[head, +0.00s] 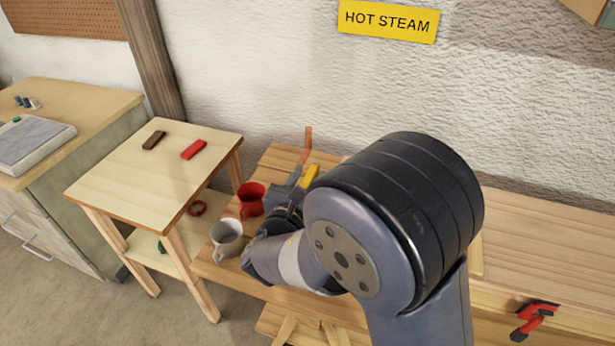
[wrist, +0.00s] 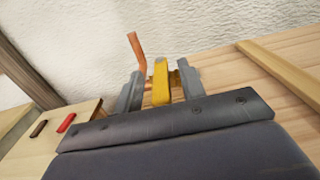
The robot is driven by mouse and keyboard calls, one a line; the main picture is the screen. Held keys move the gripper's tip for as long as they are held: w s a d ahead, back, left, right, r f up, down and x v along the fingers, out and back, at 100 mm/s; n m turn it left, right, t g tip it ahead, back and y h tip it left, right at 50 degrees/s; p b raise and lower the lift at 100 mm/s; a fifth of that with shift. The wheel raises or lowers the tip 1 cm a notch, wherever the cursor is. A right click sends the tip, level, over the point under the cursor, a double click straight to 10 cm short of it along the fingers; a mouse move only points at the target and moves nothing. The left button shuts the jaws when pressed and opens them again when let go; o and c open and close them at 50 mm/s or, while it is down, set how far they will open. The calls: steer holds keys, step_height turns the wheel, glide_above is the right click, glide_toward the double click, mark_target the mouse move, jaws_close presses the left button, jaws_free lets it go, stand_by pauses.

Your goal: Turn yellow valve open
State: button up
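The yellow valve handle (wrist: 160,84) stands between the two fingers of my gripper (wrist: 159,86) in the wrist view. The fingers are apart, with a gap showing on the handle's left and a bit of copper-coloured pipe between it and the right finger. I cannot tell whether either finger touches the handle. A copper pipe (wrist: 137,50) rises behind the left finger. In the head view the yellow handle (head: 311,176) and the pipe (head: 308,143) show just beyond my arm.
A red mug (head: 250,200) and a grey-white mug (head: 227,238) stand on the wooden bench (head: 530,248), close to my arm. A small table (head: 150,185) at left holds a brown block and a red block.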

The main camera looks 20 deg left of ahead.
jaws_close()
stand_by(0.3)
stand_by(0.3)
